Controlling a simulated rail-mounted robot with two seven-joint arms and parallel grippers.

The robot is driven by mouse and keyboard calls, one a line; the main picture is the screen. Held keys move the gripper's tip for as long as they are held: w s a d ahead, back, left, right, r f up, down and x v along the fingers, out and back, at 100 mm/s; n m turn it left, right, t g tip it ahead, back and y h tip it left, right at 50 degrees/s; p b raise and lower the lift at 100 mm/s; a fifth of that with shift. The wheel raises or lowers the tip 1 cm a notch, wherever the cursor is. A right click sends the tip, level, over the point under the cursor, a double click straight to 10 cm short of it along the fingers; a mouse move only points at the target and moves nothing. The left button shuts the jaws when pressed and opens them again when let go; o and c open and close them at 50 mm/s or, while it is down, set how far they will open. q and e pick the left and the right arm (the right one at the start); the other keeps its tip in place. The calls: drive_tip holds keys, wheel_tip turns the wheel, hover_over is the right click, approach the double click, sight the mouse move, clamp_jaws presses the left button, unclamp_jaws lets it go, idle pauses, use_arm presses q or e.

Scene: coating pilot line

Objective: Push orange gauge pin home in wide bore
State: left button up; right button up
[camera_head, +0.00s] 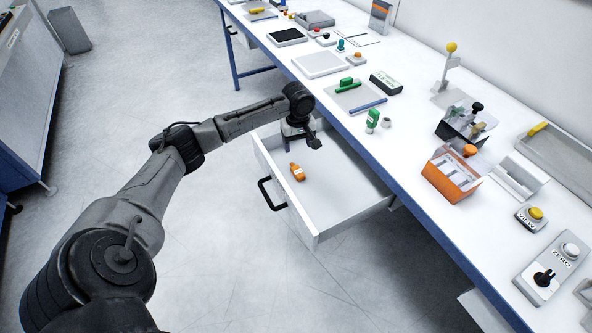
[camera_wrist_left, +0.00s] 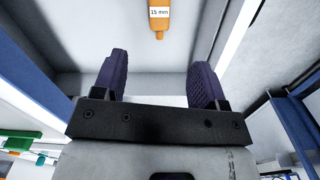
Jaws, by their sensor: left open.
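The orange gauge pin (camera_head: 297,172) lies in an open white drawer (camera_head: 345,209) under the bench. In the left wrist view the pin (camera_wrist_left: 160,18) shows at the top edge, with a white label reading 15 mm. My left gripper (camera_head: 302,143) is over the back part of the drawer, apart from the pin. In the left wrist view its two dark fingers (camera_wrist_left: 161,68) stand wide apart with nothing between them. I cannot make out the wide bore for certain in either view. My right gripper is not in view.
On the bench stand an orange-fronted box (camera_head: 449,182), a small green object (camera_head: 373,118), a grey ring (camera_head: 387,122), a black box (camera_head: 386,82) and a grey ZERO button panel (camera_head: 553,273). The drawer's black handle (camera_head: 268,192) sticks out toward the open floor.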

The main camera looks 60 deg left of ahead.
use_arm(q)
drive_tip(key=n, duration=0.1)
drive_tip(key=n+b, duration=0.1)
drive_tip(key=b, duration=0.2)
hover_over(297, 170)
wheel_tip(297, 170, down, 8)
drive_tip(key=shift+d+f, duration=0.15)
drive_tip(key=shift+f, duration=0.1)
drive_tip(key=shift+f+b, duration=1.3)
drive_tip(key=shift+f, duration=1.35)
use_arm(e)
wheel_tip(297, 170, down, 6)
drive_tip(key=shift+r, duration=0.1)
use_arm(q)
drive_tip(key=shift+c, duration=0.3)
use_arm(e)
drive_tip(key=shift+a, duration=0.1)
use_arm(q)
drive_tip(key=c, duration=1)
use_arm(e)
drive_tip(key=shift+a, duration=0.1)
use_arm(q)
drive_tip(key=shift+r, duration=0.2)
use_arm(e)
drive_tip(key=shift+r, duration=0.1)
